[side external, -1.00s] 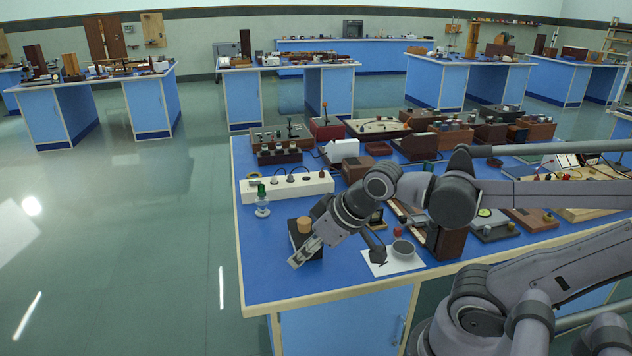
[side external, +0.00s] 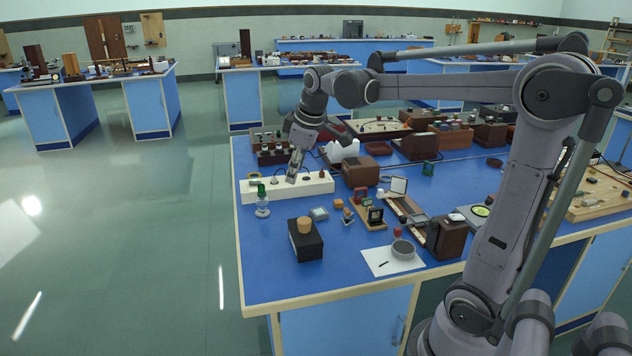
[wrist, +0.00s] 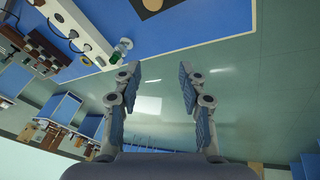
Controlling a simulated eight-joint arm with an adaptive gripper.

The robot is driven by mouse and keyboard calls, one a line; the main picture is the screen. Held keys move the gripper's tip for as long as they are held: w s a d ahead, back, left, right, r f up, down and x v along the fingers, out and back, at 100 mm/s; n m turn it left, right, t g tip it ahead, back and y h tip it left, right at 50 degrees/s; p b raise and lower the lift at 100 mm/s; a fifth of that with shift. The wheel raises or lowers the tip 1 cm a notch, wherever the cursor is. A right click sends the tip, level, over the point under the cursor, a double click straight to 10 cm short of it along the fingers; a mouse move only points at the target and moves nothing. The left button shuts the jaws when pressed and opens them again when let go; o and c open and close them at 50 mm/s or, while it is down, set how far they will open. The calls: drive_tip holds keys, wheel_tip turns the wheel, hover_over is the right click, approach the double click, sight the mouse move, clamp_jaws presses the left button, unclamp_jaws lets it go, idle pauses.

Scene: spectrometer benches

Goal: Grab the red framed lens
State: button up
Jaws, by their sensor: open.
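A small red framed piece (side external: 360,196), which looks like the red framed lens, stands on the blue bench in the side view. A black framed piece (side external: 375,215) stands just in front of it on a small wooden base. My gripper (side external: 293,178) is over the white socket strip, left of and behind the red frame, and apart from it. In the wrist view my gripper (wrist: 158,72) has its two fingers spread with nothing between them. The red frame does not show in the wrist view.
The white socket strip (side external: 250,194) lies below my gripper. A green-capped glass bottle (side external: 262,203) and a black box (side external: 306,243) with a cork stand near the bench's left side. A grey ring (side external: 403,249) sits on white paper. Instruments crowd the bench's back and right.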

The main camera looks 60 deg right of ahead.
drive_tip(key=w+d+n+g, duration=0.1)
drive_tip(key=w+d, duration=0.2)
drive_tip(key=d, duration=0.7)
drive_tip(key=n+g+y, duration=0.1)
drive_tip(key=n+g, duration=0.2)
drive_tip(key=n, duration=0.1)
hover_over(361, 188)
drive_tip(key=f, duration=1.2)
drive_tip(key=shift+w+f, duration=0.4)
drive_tip(key=shift+s+d+f+n+y, duration=0.15)
drive_tip(key=shift+d+f+n+y, duration=0.05)
drive_tip(key=shift+f+n+y, duration=0.1)
drive_tip(key=shift+d+f, duration=0.1)
drive_tip(key=shift+f, duration=0.2)
drive_tip(key=shift+s+a+f, duration=0.15)
drive_tip(key=shift+f, duration=2.4)
drive_tip(key=shift+s+a+f, duration=0.1)
drive_tip(key=shift+f, duration=2.4)
clamp_jaws()
